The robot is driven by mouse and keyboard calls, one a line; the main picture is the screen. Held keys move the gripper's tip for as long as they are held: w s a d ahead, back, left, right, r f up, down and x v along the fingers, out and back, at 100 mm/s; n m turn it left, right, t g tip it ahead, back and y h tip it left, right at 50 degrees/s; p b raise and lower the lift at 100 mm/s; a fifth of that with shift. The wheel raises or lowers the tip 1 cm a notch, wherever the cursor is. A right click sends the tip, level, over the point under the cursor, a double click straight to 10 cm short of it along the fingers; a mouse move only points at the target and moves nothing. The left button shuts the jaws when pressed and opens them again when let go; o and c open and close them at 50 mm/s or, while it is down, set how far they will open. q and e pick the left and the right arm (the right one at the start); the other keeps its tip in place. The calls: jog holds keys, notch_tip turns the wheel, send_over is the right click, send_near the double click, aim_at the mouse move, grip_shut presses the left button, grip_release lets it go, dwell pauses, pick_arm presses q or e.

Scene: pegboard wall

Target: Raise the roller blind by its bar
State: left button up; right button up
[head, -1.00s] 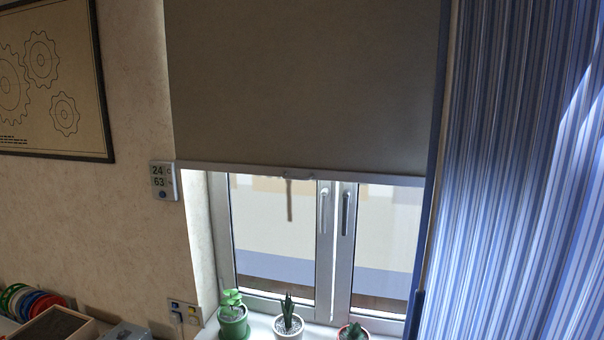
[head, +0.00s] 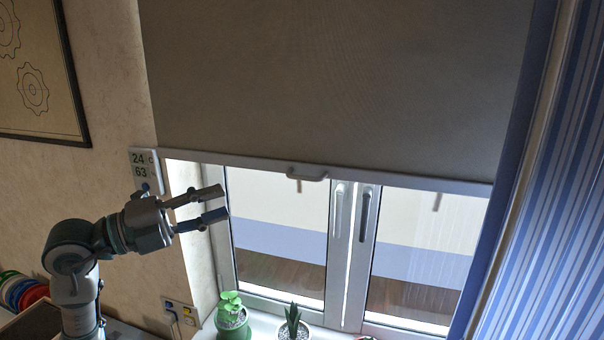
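The grey roller blind (head: 330,80) hangs over the upper part of the window. Its pale bottom bar (head: 400,181) runs across the window, with a small handle (head: 307,174) near its middle. My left gripper (head: 217,205) is in front of the window's left side, below the bar and left of the handle. Its two fingers are apart with nothing between them, and it touches neither bar nor handle. My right gripper is not in view.
Potted plants (head: 232,317) stand on the sill below, with a cactus-like one (head: 292,322) beside the first. A blue striped curtain (head: 550,210) hangs on the right. A wall display (head: 143,170) is close behind my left arm. The space before the panes is clear.

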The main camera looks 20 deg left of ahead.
pick_arm(q)
jog(key=p, duration=0.1)
send_near(305, 179)
jog(key=x, duration=0.4)
jog(key=p+x, duration=0.1)
jog(key=x, duration=0.2)
jog(key=p+x, duration=0.1)
jog(key=x, duration=0.1)
jog(key=shift+w+a, duration=0.1)
jog(key=shift+w, duration=0.55)
jog(key=shift+d, duration=0.3)
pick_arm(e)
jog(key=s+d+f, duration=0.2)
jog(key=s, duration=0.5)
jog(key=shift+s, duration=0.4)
pick_arm(q)
grip_shut()
